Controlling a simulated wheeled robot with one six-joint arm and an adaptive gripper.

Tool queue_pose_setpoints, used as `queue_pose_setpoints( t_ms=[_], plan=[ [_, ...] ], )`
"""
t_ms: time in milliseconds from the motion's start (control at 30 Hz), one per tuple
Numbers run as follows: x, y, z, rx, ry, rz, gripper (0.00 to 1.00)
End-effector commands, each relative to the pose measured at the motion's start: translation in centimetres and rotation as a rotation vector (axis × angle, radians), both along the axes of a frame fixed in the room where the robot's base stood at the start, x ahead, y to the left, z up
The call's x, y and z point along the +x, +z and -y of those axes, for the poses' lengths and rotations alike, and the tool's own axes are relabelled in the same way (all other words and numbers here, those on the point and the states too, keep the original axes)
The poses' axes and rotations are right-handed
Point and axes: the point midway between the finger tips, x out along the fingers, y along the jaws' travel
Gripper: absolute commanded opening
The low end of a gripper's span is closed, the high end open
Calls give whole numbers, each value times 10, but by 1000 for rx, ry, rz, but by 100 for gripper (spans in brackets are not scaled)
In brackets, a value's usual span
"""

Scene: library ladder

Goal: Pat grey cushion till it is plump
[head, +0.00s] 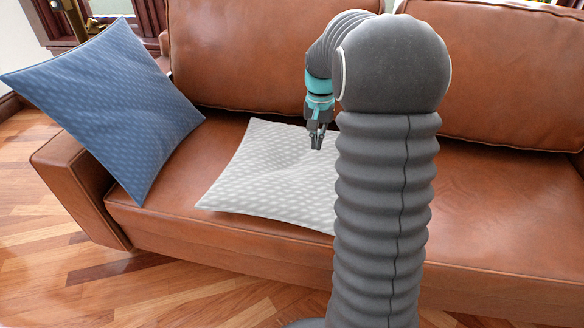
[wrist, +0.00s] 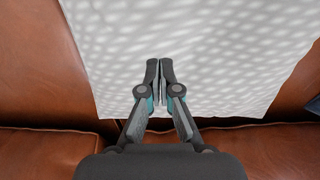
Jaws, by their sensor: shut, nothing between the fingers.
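The grey cushion (head: 270,178) lies flat on the sofa seat in the head view, pale with a dotted pattern. A shallow dip or crease shows in its middle. Its right part is hidden behind my arm. My gripper (head: 317,143) points down over the cushion's back right part, shut and empty. In the wrist view the cushion (wrist: 215,60) fills much of the picture, and my gripper (wrist: 160,65) is over it with its fingers together. I cannot tell whether the fingertips touch the cloth.
A blue cushion (head: 115,105) leans on the left armrest (head: 75,185). The brown leather sofa (head: 490,215) has its backrest (head: 235,60) close behind the grey cushion. The seat right of my arm is bare. The wooden floor (head: 60,270) is clear in front.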

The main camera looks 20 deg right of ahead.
Motion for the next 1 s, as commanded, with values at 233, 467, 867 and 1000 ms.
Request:
queue_pose_setpoints(
  t_ms=[233,467,867,1000],
  plan=[
    [0,0,0,0,0,0,0],
    [0,0,0,0,0,0,0],
    [0,-10,0,0,0,0,0],
    [0,-15,0,0,0,0,0]
  ],
)
